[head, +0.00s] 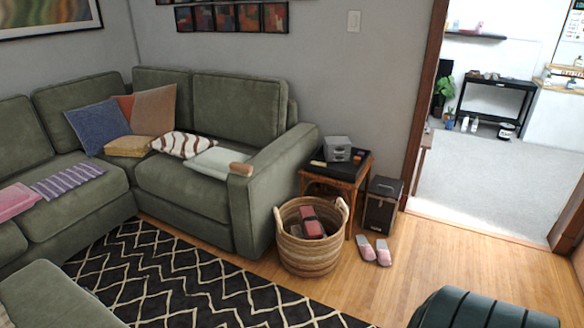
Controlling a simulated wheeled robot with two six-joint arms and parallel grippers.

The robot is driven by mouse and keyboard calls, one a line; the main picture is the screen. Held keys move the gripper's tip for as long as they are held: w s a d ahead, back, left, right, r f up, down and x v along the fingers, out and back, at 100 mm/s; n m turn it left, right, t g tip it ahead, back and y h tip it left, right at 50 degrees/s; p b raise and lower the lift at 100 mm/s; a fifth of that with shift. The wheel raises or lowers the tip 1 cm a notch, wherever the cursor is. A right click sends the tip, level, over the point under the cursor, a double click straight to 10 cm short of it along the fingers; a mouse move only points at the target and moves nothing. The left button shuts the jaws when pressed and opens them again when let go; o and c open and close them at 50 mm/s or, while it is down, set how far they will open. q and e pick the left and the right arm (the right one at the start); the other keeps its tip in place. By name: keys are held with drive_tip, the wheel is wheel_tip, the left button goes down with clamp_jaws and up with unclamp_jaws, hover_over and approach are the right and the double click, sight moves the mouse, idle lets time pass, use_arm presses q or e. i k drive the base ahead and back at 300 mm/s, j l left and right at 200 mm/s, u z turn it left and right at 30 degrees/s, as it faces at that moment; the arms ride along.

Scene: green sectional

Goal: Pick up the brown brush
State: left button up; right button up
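A small brown block-shaped thing (240,169), which may be the brown brush, lies at the right end of the green sectional (160,160). It is at the inner front edge of the right armrest, beside a pale folded cloth (212,162). It is too small to tell whether it has bristles. Neither of my grippers is in view.
A woven basket (308,259) holding a red item stands before the armrest. A side table (333,180) with a black tray, a dark box (382,206) and pink slippers (375,252) are right of it. Wood floor is clear before the doorway. A dark green ribbed object (485,312) is bottom right.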

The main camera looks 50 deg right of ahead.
sight(246, 170)
drive_tip(key=z, duration=1.15)
drive_tip(key=u, duration=1)
drive_tip(key=i+l, duration=0.45)
drive_tip(key=l, duration=0.3)
drive_tip(key=i+l, duration=0.25)
drive_tip(key=l, duration=0.1)
